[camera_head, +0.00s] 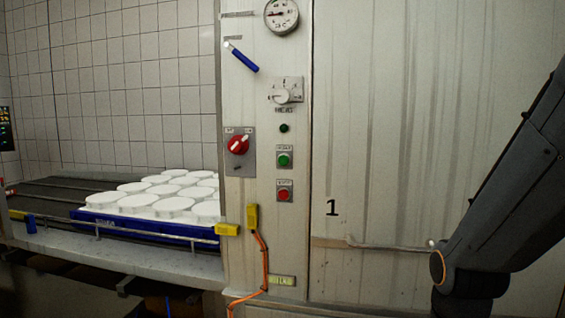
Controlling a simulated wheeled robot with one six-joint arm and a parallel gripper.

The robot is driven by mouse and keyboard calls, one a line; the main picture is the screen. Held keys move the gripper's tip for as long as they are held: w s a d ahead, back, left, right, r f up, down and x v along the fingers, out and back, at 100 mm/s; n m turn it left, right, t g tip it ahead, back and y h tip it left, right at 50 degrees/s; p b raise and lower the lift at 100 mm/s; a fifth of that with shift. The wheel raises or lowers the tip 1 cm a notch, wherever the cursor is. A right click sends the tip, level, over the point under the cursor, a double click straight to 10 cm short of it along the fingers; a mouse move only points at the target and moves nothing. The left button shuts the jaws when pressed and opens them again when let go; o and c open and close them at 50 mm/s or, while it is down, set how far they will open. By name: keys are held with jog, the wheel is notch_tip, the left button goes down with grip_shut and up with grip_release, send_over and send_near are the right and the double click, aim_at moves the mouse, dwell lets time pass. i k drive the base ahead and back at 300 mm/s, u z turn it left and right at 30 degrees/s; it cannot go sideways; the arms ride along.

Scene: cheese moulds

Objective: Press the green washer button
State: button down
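The green washer button (284,160) sits on a small grey plate on the tall pale metal panel, near the middle of the view. A small dark green round light or button (284,128) is above it, and a red button (283,195) on a similar plate is below it. Part of my arm shows at the right, well apart from the buttons. My gripper is outside the view. Nothing covers the green button.
A red rotary switch (238,145) is left of the buttons, with a dial (286,91), a blue lever (244,61) and a gauge (281,15) above. A yellow connector (252,217) with an orange cable is below. White moulds (136,203) fill a blue tray (140,225) on the conveyor at left.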

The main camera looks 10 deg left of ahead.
aim_at(284, 160)
jog(key=k, duration=0.5)
jog(key=u, duration=1.25)
jog(key=i, duration=0.9)
jog(key=z, duration=1.35)
